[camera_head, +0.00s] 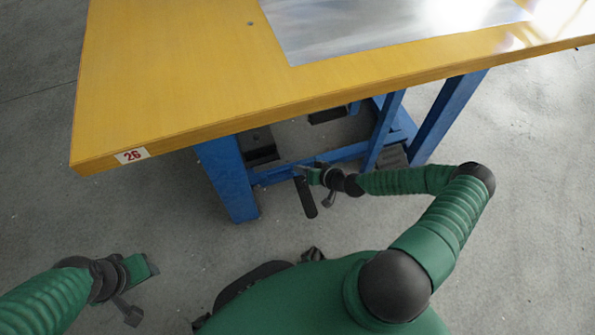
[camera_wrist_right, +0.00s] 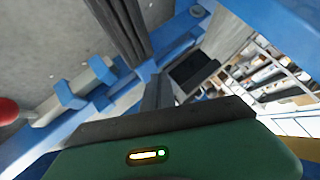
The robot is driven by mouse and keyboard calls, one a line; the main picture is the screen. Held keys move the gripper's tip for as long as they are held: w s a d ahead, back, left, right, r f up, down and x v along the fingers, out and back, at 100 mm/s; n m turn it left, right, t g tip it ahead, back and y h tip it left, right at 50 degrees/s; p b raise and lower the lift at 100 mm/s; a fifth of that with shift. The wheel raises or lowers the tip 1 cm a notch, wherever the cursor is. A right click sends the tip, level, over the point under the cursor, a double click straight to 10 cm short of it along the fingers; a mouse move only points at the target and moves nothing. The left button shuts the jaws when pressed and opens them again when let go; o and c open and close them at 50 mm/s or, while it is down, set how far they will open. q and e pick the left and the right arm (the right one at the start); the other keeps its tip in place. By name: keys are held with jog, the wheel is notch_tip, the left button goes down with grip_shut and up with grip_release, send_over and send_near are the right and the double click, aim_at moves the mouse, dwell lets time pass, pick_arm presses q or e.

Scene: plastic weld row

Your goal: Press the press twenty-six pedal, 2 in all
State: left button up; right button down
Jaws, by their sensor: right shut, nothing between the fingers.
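The press table (camera_head: 180,80) has a yellow top with a "26" label (camera_head: 132,156) on its front left corner. Under it, in the head view, a black pedal-like block (camera_head: 262,146) sits behind the left blue leg. My right gripper is shut and empty at the crossbar; contact cannot be told. In the right wrist view a black pad (camera_wrist_right: 192,70) lies ahead of the gripper. My left gripper (camera_head: 148,266) is low at the left, away from the table.
Blue legs (camera_head: 228,180) and a blue crossbar (camera_head: 345,153) stand close around my right gripper. Another dark ribbed pad (camera_head: 392,157) lies to the right. A shiny metal sheet (camera_head: 370,25) lies on the tabletop. Grey floor (camera_head: 520,200) is clear at right.

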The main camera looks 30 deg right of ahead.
dwell(0.9)
jog(key=shift+f+b, duration=0.3)
